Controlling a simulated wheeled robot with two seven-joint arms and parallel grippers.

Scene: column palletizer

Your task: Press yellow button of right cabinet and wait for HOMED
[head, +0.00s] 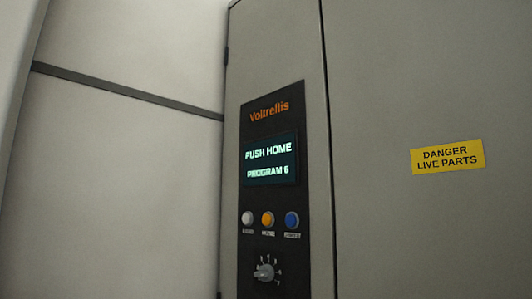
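The grey cabinet (282,50) stands in the middle of the head view with a dark control panel (274,93) marked "Voltrellis". Its screen (270,160) reads "PUSH HOME" and "PROGRAM 6". The yellow button (267,219) sits below the screen, between a white button (247,219) and a blue button (292,220). The small labels under the buttons are too blurred to read surely. A rotary knob (264,272) with a numbered dial is below them. Neither of my grippers is in view.
A large grey door or panel (420,80) to the right bears a yellow "DANGER LIVE PARTS" sign (447,157). A pale wall (130,160) with a dark strip (125,89) fills the left. Nothing stands in front of the buttons in this view.

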